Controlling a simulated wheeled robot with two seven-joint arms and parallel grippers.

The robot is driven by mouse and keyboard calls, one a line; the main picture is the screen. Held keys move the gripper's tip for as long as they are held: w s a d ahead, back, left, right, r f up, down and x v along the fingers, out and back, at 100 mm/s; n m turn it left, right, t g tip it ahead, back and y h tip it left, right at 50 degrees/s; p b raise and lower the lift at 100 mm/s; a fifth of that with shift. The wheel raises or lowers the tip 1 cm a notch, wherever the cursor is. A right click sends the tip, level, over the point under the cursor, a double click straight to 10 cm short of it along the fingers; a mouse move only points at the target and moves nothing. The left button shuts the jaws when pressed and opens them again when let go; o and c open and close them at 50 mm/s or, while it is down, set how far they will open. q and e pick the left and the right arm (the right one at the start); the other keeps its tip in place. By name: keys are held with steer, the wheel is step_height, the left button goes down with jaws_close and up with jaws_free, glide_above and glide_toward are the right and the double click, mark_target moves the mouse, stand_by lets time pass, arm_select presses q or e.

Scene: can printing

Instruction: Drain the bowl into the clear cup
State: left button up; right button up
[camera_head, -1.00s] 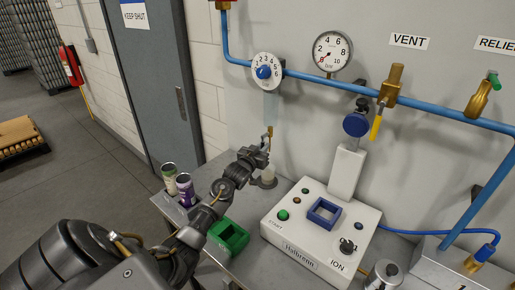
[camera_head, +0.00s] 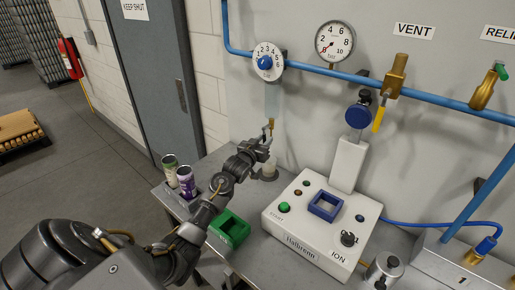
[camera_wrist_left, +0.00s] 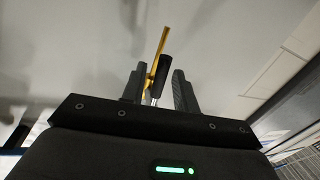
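The clear bowl (camera_head: 271,100) hangs under the regulator with the numbered dial (camera_head: 268,62) on the blue pipe. A small brass drain fitting (camera_head: 271,123) is at its lower end. The clear cup (camera_head: 269,167) stands on the bench below, partly behind my left gripper (camera_head: 268,142). My left gripper is at the drain, above the cup. In the left wrist view, a brass lever with a dark grip (camera_wrist_left: 163,72) stands between the spread fingers. Contact with them is unclear. The fill level in the bowl and cup cannot be made out. My right gripper is out of view.
A green square holder (camera_head: 229,229) and two printed cans (camera_head: 187,181) are near my left arm. The white ION machine (camera_head: 318,222) stands right of the cup. A yellow-handled valve (camera_head: 379,118) hangs from the pipe, right of the gauge (camera_head: 334,42).

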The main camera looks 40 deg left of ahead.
arm_select(q)
steer(key=s+d+b, duration=0.1)
steer(key=s+b, duration=0.1)
steer(key=s, duration=0.7)
steer(key=shift+s+d+b, duration=0.2)
steer(key=shift+s+b, duration=0.1)
steer(key=shift+s, duration=0.1)
